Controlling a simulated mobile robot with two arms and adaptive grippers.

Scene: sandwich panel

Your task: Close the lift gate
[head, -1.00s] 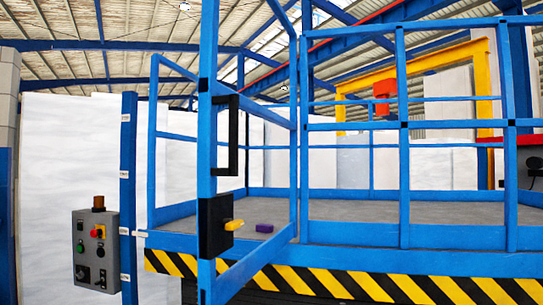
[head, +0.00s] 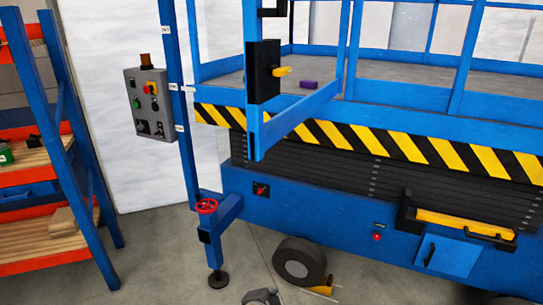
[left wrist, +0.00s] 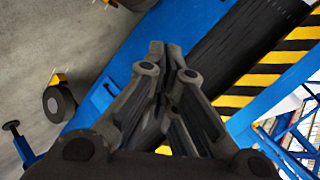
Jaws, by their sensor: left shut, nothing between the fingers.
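The lift gate (head: 290,112) is a blue tubular frame on the lift platform. It stands open, swung out from the platform's side toward me. On its free upright is a black latch box (head: 263,72) with a yellow latch handle (head: 283,71). The lower end of a black pull handle (head: 273,12) shows at the top edge. My left gripper (left wrist: 167,48) is shut and empty in the left wrist view, with the blue lift base beyond it. In the head view only grey tips of it (head: 262,297) show at the bottom edge, well below the gate. My right gripper is not seen.
A grey control box (head: 150,103) hangs by a blue post left of the gate. A lift wheel (head: 299,262) and an outrigger with a red handwheel (head: 207,206) stand on the floor. An orange-and-blue shelf (head: 45,170) is at left. A purple block (head: 309,84) lies on the platform.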

